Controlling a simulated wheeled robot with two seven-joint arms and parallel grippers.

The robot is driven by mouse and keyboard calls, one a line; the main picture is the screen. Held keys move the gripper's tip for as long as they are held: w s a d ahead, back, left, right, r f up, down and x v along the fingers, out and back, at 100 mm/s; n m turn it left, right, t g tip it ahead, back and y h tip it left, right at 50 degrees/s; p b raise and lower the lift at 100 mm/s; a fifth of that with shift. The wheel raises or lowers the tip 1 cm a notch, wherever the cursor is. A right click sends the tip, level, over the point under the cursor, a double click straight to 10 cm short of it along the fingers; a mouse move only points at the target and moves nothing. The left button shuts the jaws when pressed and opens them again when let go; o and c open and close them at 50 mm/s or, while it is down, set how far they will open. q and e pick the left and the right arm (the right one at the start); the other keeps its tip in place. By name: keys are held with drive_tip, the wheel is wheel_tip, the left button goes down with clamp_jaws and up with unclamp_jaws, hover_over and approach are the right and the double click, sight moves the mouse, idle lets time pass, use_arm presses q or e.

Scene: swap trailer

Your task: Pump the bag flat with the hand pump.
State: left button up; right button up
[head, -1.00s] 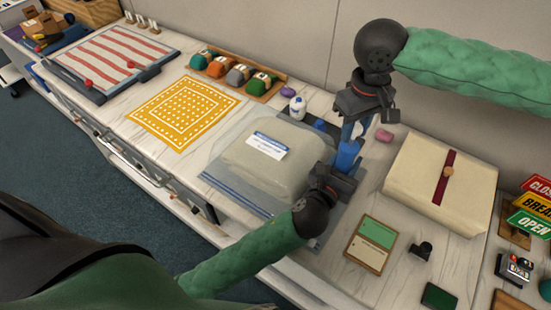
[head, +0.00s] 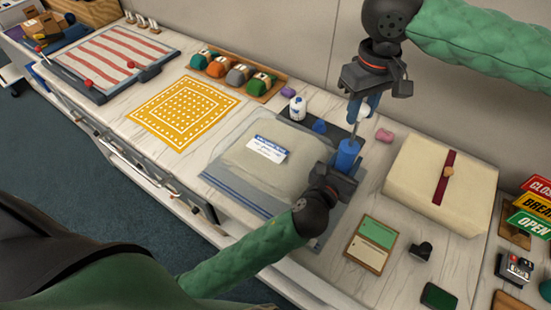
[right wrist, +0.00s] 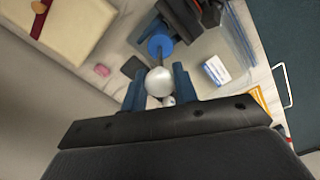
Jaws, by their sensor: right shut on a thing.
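The hand pump has a blue barrel (head: 347,157), a thin rod and a white ball knob (right wrist: 158,82). It stands upright beside the bag. My left gripper (head: 335,180) is closed around the barrel low down. My right gripper (head: 365,108) comes from above, its blue fingers on either side of the knob; the rod shows between knob and barrel. The clear bag (head: 228,187) lies on the counter with a bulky pale filling and a white label (head: 267,149) on top. It is still thick. Any hose is hidden.
A cream wrapped parcel (head: 415,175) lies right of the pump, and a green-and-cream card board (head: 372,243) in front. A white bottle (head: 297,109) and pink block (head: 384,136) stand behind. A yellow patterned cloth (head: 180,110) lies left.

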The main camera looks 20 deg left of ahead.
sight(350, 145)
drive_tip(key=shift+f, duration=3.9)
drive_tip(key=shift+r, duration=3.95)
drive_tip(key=shift+f, duration=3.95)
drive_tip(key=shift+r, duration=0.15)
